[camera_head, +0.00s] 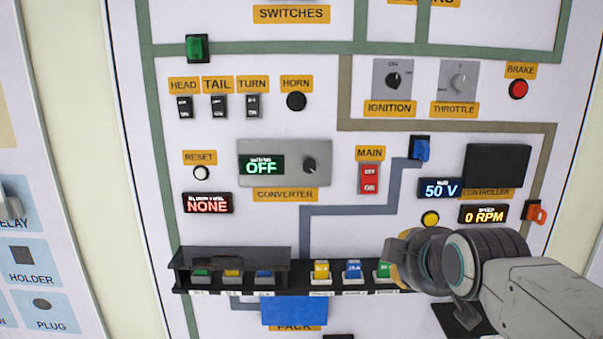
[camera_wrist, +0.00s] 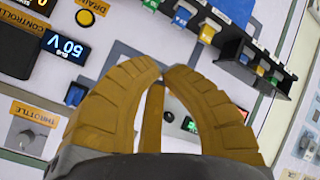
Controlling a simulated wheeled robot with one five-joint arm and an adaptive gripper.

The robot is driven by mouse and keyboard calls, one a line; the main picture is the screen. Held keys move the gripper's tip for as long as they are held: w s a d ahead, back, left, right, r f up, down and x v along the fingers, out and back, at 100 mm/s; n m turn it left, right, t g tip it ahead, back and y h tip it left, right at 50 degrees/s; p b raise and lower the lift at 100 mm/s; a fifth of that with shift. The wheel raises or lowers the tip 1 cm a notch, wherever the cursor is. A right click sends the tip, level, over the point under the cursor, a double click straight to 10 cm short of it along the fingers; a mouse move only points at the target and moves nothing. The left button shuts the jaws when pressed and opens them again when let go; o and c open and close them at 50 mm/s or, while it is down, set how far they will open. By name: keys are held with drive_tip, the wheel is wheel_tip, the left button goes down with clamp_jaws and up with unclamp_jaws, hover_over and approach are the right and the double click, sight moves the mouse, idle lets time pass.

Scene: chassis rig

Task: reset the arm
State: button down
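My arm enters the head view from the lower right. My gripper (camera_head: 394,252) is in front of the panel, near the right end of the black connector shelf, and partly hidden behind my own wrist. In the wrist view my gripper (camera_wrist: 163,69) shows its yellow ribbed fingers curved together, with the tips meeting and nothing visible held between them. I cannot tell the exact gap between the fingertips and the panel.
The black shelf (camera_head: 228,285) holds several coloured connectors. The red main switch (camera_head: 370,179), converter (camera_head: 285,162), controller (camera_head: 497,166) and yellow button (camera_head: 430,218) are on the panel. A blue pack (camera_head: 294,311) is below the shelf. Another panel (camera_head: 28,230) stands left.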

drive_tip(key=s+f+m+g+p, duration=0.2)
drive_tip(key=s+m+g+p, duration=0.1)
drive_tip(key=s, duration=0.7)
drive_tip(key=s+f+m+g+p, duration=0.2)
drive_tip(key=s+m+g+p, duration=0.2)
drive_tip(key=s, duration=0.7)
drive_tip(key=m+p, duration=0.1)
drive_tip(key=p, duration=0.1)
drive_tip(key=shift+f+m+p, duration=0.3)
drive_tip(key=shift+m+p, duration=0.05)
drive_tip(key=shift+m, duration=0.05)
drive_tip(key=shift+a, duration=0.1)
